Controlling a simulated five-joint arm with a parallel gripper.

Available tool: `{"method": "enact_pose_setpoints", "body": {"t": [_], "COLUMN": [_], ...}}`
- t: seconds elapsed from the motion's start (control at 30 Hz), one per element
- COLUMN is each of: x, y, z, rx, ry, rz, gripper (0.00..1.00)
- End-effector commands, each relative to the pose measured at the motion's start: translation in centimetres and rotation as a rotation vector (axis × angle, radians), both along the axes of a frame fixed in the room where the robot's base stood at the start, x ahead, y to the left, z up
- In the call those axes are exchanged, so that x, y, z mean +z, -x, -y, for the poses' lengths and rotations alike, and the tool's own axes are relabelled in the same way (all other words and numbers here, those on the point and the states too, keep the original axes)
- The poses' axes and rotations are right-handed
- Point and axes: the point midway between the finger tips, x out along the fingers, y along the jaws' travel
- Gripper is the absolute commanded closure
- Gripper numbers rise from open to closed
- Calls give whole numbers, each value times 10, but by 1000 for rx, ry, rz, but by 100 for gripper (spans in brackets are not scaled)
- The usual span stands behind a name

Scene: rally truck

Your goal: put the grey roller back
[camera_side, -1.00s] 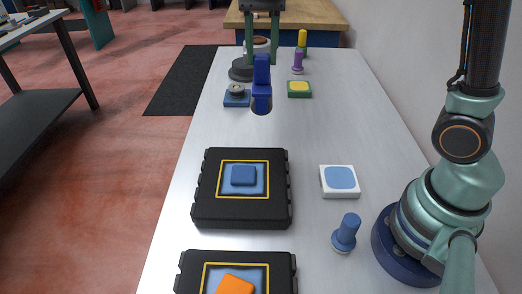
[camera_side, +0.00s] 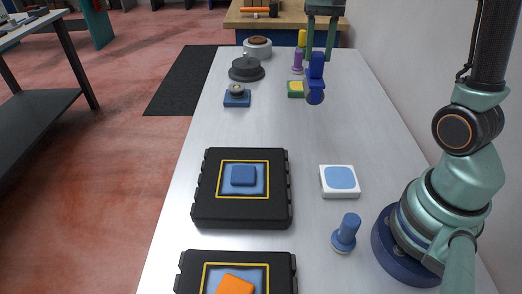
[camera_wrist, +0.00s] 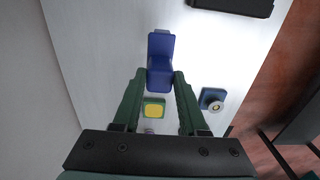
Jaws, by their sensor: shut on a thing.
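My gripper (camera_side: 319,55) is at the far right of the bench in the side view, with its fingers shut on a blue tool (camera_side: 316,74). The tool hangs upright, with a darker grey-blue rounded lower end that may be the roller. It appears in front of the green block with a yellow top (camera_side: 296,88) and seems held above the bench. In the wrist view the blue tool (camera_wrist: 160,50) sits between the fingertips. A small blue base (camera_side: 237,99) with a grey round piece (camera_side: 237,90) on it stands to the left.
A dark round disc (camera_side: 246,70), a white cylinder (camera_side: 257,48) and a purple knob (camera_side: 298,62) stand at the back. Nearer are a black case (camera_side: 205,190), a white pad (camera_side: 340,190) and a blue knob (camera_side: 346,233). The bench middle is clear.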

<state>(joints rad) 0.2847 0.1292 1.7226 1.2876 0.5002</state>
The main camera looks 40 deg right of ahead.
Motion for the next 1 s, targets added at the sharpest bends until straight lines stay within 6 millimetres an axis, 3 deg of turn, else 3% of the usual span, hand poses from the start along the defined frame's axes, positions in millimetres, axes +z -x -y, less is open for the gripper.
{"method": "enact_pose_setpoints", "body": {"t": [0.1, 0.33, 0.57, 0.8, 1.0], "x": [-30, -77, -96, -128, -135], "y": [1, 0, -1, 0, -1], "z": [-1, -1, 0, 0, 0], "rx": [0, 0, 0, 0, 0], "ry": [-1, -1, 1, 0, 1], "rz": [-4, -2, 1, -1, 2], "gripper": [100, 100, 100, 100, 100]}}
